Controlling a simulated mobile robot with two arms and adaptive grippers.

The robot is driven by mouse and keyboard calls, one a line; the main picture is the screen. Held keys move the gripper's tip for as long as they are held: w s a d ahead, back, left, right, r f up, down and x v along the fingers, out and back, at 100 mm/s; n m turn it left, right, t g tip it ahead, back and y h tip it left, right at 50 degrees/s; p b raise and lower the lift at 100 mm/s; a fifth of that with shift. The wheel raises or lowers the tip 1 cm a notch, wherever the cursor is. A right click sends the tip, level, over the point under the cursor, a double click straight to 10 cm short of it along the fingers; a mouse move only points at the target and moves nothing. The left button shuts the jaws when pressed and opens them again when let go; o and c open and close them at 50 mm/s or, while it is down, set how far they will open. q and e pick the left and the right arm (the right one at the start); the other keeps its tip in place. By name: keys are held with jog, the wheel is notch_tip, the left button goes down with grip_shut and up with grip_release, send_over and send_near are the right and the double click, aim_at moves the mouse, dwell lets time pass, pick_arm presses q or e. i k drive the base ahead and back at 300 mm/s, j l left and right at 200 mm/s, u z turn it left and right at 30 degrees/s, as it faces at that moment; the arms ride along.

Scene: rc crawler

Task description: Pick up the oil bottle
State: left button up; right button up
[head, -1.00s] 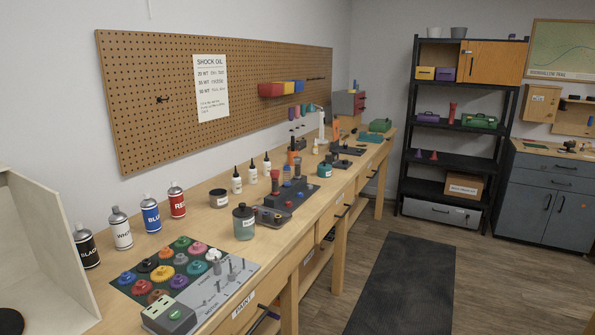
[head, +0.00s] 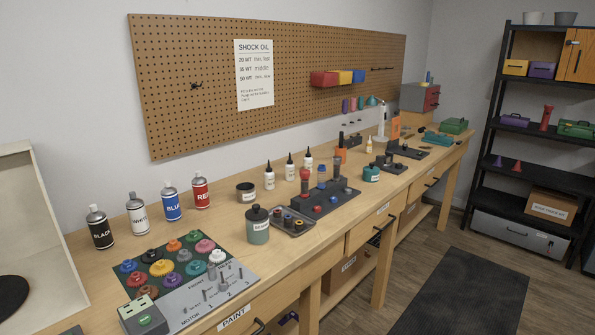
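Three small white bottles with black pointed caps stand upright in a row on the workbench, near the wall: a left one (head: 269,177), a middle one (head: 290,168) and a right one (head: 308,161). They look like oil bottles, but their labels are too small to read. A sheet headed SHOCK OIL (head: 254,74) hangs on the pegboard behind them, listing 20, 35 and 50 WT. Neither of my grippers is in view.
Several spray cans, including a red one (head: 201,194), stand left of the bottles on the workbench (head: 100,262). A dark jar (head: 257,225), a black cup (head: 246,192) and a dark shock stand (head: 325,204) are nearer. Dark floor mat (head: 465,295) lies right of the bench.

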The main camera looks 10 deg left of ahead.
aim_at(307, 159)
jog(key=i+l+u, duration=0.25)
jog(key=l, duration=0.35)
jog(key=i+l+u, duration=0.15)
jog(key=l+u, duration=0.15)
jog(key=l, duration=0.35)
jog(key=i+l+u, duration=0.25)
jog(key=l, duration=0.4)
jog(key=l+u, duration=0.25)
jog(key=l, duration=0.4)
jog(key=k, duration=0.05)
